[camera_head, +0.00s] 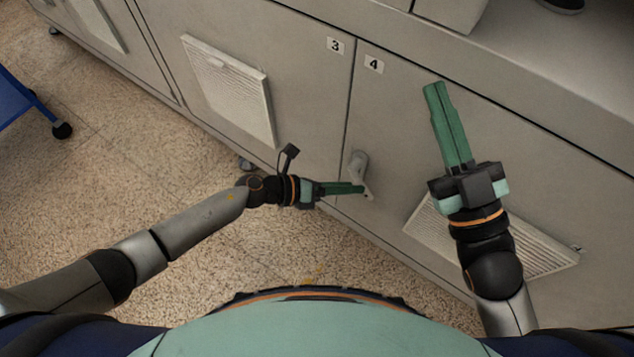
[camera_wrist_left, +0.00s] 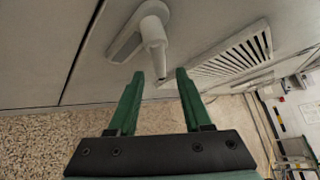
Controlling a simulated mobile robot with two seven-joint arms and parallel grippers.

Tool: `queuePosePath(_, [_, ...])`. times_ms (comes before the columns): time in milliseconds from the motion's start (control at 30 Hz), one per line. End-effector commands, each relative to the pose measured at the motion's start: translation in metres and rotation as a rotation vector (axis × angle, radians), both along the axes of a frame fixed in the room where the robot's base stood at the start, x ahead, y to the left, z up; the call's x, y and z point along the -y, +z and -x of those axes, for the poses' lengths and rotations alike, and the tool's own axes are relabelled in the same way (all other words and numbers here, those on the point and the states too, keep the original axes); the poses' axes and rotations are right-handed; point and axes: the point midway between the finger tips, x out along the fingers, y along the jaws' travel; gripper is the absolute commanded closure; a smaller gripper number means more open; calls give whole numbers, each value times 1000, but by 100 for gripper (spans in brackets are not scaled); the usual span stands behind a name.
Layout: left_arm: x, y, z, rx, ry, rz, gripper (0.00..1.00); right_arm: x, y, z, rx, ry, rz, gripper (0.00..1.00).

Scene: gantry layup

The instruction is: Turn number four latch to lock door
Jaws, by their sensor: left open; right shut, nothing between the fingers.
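The number four door (camera_head: 395,130) carries the label 4 (camera_head: 374,64) near its top left corner. Its grey latch (camera_head: 358,165) sits low by the door's left edge, and its handle hangs down in the head view. In the left wrist view the latch (camera_wrist_left: 153,38) stands just beyond the fingertips, its handle end pointing toward the gap between them. My left gripper (camera_head: 362,189) is open beside the handle's lower end; it also shows in the left wrist view (camera_wrist_left: 160,77) with nothing gripped. My right gripper (camera_head: 435,88) is shut and empty in front of door four.
Door 3 (camera_head: 310,100) with a vent panel (camera_head: 228,88) lies left of the seam. Another vent (camera_head: 520,240) is low on door four, behind my right arm. A blue cart (camera_head: 25,105) stands at far left. Speckled floor (camera_head: 130,180) is open below the cabinets.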

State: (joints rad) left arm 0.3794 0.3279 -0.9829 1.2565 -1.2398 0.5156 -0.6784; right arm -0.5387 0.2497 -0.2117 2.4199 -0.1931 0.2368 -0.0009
Motion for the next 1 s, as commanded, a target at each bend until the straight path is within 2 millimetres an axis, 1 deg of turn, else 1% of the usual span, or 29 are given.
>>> queuePosePath(100, [-20,9,5,0,2,-2,50,3,-26,-12,-128,-23,-3,100])
queuePosePath(200, [-35,15,10,0,1,-3,50,5,-48,-18,-223,-38,-3,100])
queuePosePath(300, [-48,21,14,1,1,-2,50,6,-67,-22,-305,-50,-4,100])
queuePosePath(433, [-63,26,18,-1,2,-1,50,8,-85,-24,-379,-61,-2,100])
queuePosePath(500, [-68,28,19,0,1,0,50,8,-91,-25,-403,-64,-2,100])
queuePosePath(633, [-72,29,20,1,0,0,50,8,-97,-25,-425,-66,-3,100])
queuePosePath(1000, [-72,29,20,1,0,0,50,8,-98,-25,-426,-67,-2,100])
